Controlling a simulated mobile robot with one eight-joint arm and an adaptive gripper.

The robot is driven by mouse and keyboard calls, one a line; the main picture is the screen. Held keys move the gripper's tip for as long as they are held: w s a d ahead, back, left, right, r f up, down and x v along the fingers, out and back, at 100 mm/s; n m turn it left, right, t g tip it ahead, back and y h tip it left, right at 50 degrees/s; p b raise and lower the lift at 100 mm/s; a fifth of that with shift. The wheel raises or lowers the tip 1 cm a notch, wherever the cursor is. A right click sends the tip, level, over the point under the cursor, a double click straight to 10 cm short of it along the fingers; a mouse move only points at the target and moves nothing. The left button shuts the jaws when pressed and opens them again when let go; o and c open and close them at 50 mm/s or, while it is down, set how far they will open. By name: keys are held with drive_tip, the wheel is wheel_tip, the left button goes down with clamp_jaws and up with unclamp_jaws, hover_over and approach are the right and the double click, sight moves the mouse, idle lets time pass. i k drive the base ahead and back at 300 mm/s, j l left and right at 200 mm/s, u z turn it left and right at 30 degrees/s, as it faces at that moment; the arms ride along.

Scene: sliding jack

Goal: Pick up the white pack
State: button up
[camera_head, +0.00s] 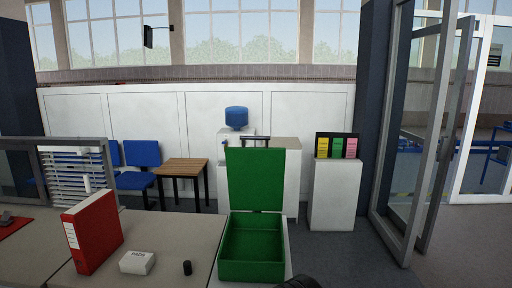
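The white pack (137,262) is a small white box with dark lettering that seems to read "PADS". It lies on the grey desk top at the lower left, apart from the things around it. No gripper fingers show in this view. A dark rounded shape at the bottom edge, right of the green box, may be part of my arm.
A red binder (92,230) stands left of the pack and a small black cylinder (187,268) stands right of it. An open green box (252,250) with its lid raised is farther right. The grey desk top (165,230) behind the pack is bare.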

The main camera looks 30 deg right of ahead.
sight(136, 262)
drive_tip(key=i+j+z, duration=0.2)
drive_tip(key=z, duration=0.25)
drive_tip(key=i+j+z, duration=0.1)
drive_tip(key=j+z, duration=0.35)
drive_tip(key=i+j+z, duration=0.1)
drive_tip(key=j, duration=0.2)
drive_tip(key=i, duration=0.05)
